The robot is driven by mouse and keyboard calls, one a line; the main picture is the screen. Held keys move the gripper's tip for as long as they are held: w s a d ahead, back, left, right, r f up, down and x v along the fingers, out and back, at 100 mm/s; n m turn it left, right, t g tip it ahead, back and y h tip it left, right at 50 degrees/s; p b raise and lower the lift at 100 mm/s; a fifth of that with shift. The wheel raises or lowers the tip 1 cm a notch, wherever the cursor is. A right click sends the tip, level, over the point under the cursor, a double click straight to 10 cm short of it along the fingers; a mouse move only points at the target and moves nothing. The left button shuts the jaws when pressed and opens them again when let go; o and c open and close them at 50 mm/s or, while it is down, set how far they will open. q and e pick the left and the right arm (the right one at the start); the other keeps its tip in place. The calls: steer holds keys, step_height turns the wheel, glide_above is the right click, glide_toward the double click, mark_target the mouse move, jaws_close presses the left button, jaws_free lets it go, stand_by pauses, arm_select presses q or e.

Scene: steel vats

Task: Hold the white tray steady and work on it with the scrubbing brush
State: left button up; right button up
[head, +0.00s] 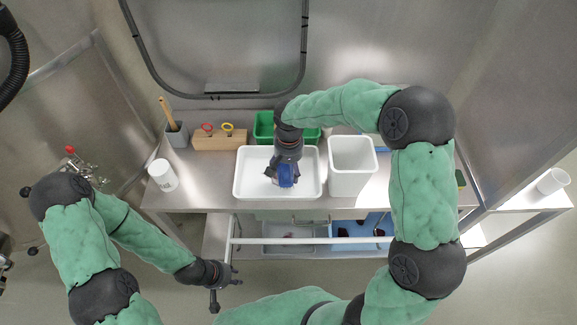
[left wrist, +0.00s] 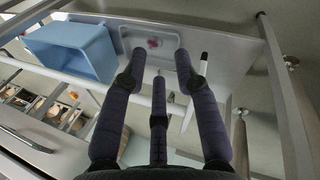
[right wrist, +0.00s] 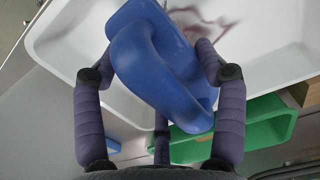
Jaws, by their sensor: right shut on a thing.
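The white tray (head: 238,180) lies on the steel table in the head view, and its white floor (right wrist: 265,45) shows in the right wrist view with a reddish-brown smear (right wrist: 205,22). The blue scrubbing brush (head: 287,178) is in my right gripper (head: 280,172), over the middle of the tray. In the right wrist view the brush's blue handle (right wrist: 150,55) sits between the fingers; its underside is hidden, so I cannot tell whether it touches the tray. My left gripper (head: 222,284) is open and empty, low in front of the table, away from the tray.
A white bin (head: 352,180) stands right of the tray, a green container (head: 264,122) behind it. A white cup (head: 162,175), a wooden block (head: 220,140) and a grey holder (head: 176,134) stand left. A rail (head: 300,241) and lower shelf with a blue bin (left wrist: 70,50) lie near my left gripper.

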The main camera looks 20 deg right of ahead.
arm_select(q)
jaws_close()
steer(key=w+d+r+m+g+y, duration=0.1)
steer(key=w+d+r+g, duration=0.25)
steer(key=r, duration=0.55)
steer(key=w+d+r+m+g, duration=0.1)
steer(key=w+d+r+g, duration=0.3)
steer(key=r, duration=0.6)
steer(key=w+d+r+m+t+y, duration=0.1)
steer(key=w+r+m+t+y, duration=0.1)
steer(key=w+r+m+t, duration=0.45)
steer(key=w+d+r+m+t+y, duration=0.1)
steer(key=w+r+m, duration=0.3)
steer(key=w, duration=0.5)
steer(key=shift+n, duration=0.45)
steer(key=shift+f, duration=2.15)
steer(key=shift+f, duration=0.8)
